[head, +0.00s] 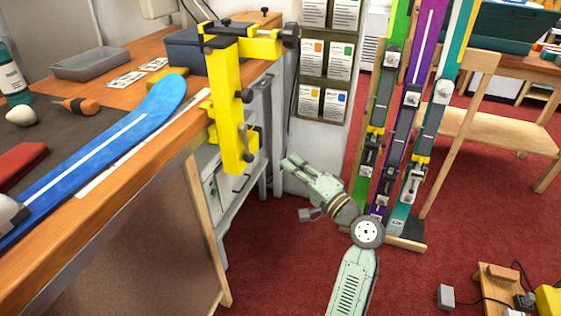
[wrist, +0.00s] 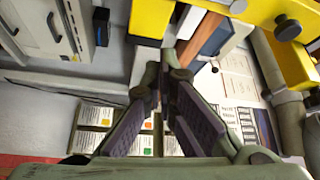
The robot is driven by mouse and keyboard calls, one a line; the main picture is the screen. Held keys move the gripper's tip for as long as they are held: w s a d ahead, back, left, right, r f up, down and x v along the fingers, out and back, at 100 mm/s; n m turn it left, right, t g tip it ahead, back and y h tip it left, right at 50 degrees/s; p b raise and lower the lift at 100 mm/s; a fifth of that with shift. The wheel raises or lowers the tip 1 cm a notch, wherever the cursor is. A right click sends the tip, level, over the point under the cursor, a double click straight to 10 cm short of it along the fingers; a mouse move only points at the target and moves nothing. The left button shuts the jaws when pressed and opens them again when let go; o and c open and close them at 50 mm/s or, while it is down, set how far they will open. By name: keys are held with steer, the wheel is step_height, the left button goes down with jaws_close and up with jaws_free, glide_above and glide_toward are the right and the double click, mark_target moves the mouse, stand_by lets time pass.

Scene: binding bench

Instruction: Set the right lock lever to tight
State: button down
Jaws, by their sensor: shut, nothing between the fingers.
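A yellow ski vise (head: 228,105) is clamped at the right end of the workbench. I cannot tell which part is the right lock lever or read any tight mark. My gripper (head: 291,163) is shut and empty, below and to the right of the vise, apart from it. In the wrist view my gripper's fingers (wrist: 162,70) meet at the tips. Yellow vise parts (wrist: 151,18) show beyond and to the right there, with a black knob (wrist: 287,27).
A blue ski (head: 120,130) lies along the workbench (head: 100,225). Wall cards (head: 325,60) hang behind my gripper. Red carpet (head: 285,270) lies open between bench and arm.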

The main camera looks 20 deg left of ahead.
steer(key=shift+s+d+r, duration=0.1)
steer(key=shift+s+d, duration=0.2)
steer(key=shift+d, duration=0.2)
steer(key=shift+s+d+r, duration=0.1)
steer(key=shift+s+d, duration=0.2)
steer(key=shift+d, duration=0.2)
